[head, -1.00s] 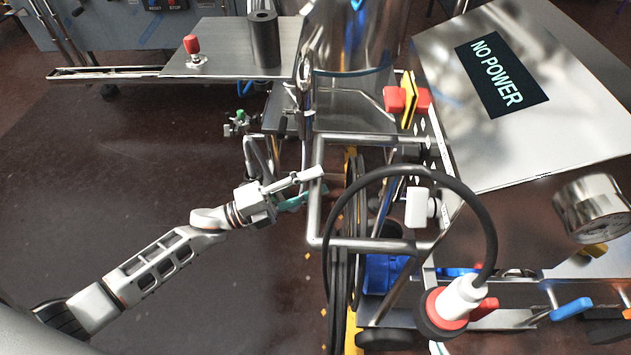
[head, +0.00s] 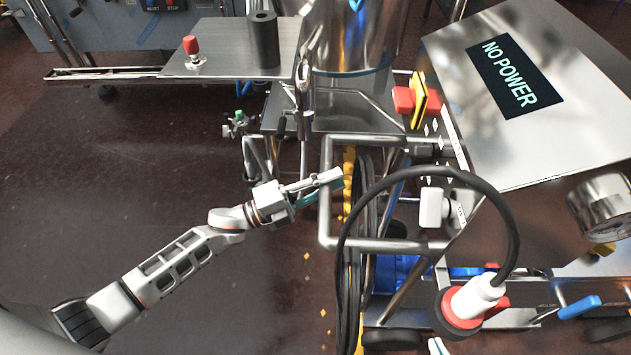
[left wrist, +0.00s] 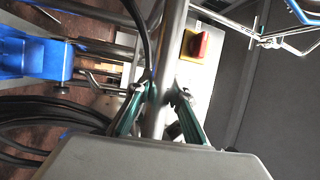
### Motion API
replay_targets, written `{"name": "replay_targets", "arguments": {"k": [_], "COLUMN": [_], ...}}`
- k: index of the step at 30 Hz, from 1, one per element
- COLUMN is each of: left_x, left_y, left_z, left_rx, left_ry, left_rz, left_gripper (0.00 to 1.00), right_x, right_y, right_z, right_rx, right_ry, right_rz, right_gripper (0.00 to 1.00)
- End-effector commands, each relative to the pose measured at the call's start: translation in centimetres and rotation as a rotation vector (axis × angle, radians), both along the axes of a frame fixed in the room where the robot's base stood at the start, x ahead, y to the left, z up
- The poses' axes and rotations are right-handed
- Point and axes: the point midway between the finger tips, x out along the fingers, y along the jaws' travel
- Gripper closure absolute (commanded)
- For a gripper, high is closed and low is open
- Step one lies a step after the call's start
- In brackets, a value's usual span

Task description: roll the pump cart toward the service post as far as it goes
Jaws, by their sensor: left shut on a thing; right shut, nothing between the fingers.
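The pump cart (head: 560,115) is a steel unit at the right in the head view, with a dark "NO POWER" display, a blue pump (head: 388,272) low down and dark wheels. Its tubular handle (head: 326,225) stands out to the left. My left gripper (head: 332,184) is shut on the upright bar of this handle. The left wrist view shows the steel bar (left wrist: 168,75) between its green-lined fingers. Only a fingertip of my right gripper (head: 438,347) shows at the bottom edge; it is shut and empty. I cannot tell which thing is the service post.
A black cable (head: 425,175) arches from a white plug (head: 475,298) over the cart's left side. A steel table (head: 228,45) and a shiny tank (head: 345,40) stand behind. The floor at left is clear.

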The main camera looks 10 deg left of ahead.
Motion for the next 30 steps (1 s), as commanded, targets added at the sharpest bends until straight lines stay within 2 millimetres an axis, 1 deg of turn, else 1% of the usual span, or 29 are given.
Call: {"name": "replay_targets", "arguments": {"k": [1, 3, 4, 6, 9, 12, 20, 21, 23, 30], "left_x": [-0.2, 0.1, 0.1, 0.5, 0.7, 0.8, 0.7, 0.7, 0.7, 0.9], "left_y": [-2.0, -3.3, -3.6, -5.3, -6.8, -7.3, -7.1, -7.1, -7.1, -7.0], "left_z": [-0.1, -0.2, -0.3, -0.3, -0.4, -0.5, -0.7, -0.7, -0.8, -0.4], "left_rx": [-0.004, -0.003, -0.001, -0.002, -0.001, 0.002, 0.004, 0.004, 0.005, 0.002], "left_ry": [0.001, 0.001, 0.002, 0.002, 0.003, 0.005, 0.008, 0.009, 0.01, 0.005], "left_rz": [-0.013, -0.013, -0.012, -0.013, -0.013, -0.012, -0.011, -0.011, -0.01, -0.008], "left_gripper": [1.0, 1.0, 1.0, 1.0, 1.0, 1.0, 1.0, 0.78, 0.63, 0.63], "right_x": [-0.1, -0.1, -0.1, -0.2, -0.2, -0.1, 0.0, 0.0, 0.0, 0.1], "right_y": [0.0, 0.0, 0.0, 0.0, 0.1, 0.0, 0.0, 0.0, 0.0, 0.1], "right_z": [-0.2, -0.2, -0.2, -0.4, -0.4, -0.3, -0.1, -0.1, -0.1, 0.0], "right_rx": [-0.001, -0.001, -0.001, 0.0, 0.0, 0.0, 0.0, 0.0, 0.0, 0.001], "right_ry": [0.003, 0.004, 0.004, 0.006, 0.007, 0.005, 0.0, 0.0, 0.0, -0.001], "right_rz": [0.0, 0.0, 0.0, 0.0, 0.001, 0.002, 0.004, 0.004, 0.004, 0.004], "right_gripper": [1.0, 1.0, 1.0, 1.0, 1.0, 1.0, 1.0, 1.0, 1.0, 1.0]}}
